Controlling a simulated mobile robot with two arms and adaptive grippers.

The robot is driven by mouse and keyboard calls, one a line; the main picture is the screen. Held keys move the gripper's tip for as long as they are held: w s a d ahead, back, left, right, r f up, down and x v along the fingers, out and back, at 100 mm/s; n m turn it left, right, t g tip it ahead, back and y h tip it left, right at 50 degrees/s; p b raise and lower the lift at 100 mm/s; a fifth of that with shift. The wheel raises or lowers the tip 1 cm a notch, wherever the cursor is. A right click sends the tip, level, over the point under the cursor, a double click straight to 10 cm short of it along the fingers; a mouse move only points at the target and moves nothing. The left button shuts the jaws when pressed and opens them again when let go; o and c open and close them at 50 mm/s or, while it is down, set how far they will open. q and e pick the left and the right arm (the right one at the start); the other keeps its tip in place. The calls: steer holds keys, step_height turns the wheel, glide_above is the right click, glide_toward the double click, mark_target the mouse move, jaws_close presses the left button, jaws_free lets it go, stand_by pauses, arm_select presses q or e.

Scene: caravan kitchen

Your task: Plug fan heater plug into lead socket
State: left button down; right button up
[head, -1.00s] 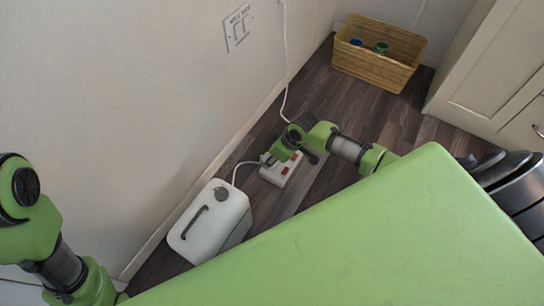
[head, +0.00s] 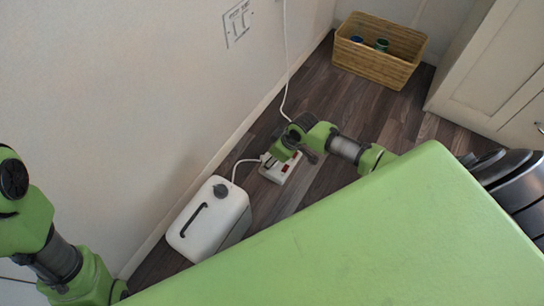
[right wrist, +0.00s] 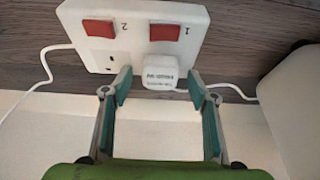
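The white lead socket block (right wrist: 140,18) lies on the floor with two red switches, marked 1 and 2; it also shows in the head view (head: 277,174). The white fan heater plug (right wrist: 160,73) sits at the outlet under switch 1, its face lettered, and appears seated against the block. The outlet under switch 2 is empty. My right gripper (right wrist: 159,88) is open, with a finger on each side of the plug and gaps between. In the head view my right gripper (head: 289,157) is over the block. My left gripper is out of view.
The white fan heater (head: 213,222) stands on the floor by the wall, with its cable running to the block. A wicker basket (head: 375,68) stands at the back. A wall socket (head: 238,23) has a white lead hanging nearby. A cabinet (head: 490,85) is at right.

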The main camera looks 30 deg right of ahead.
steer(key=v, duration=1.2)
stand_by(0.3)
steer(key=shift+s+d, duration=0.1)
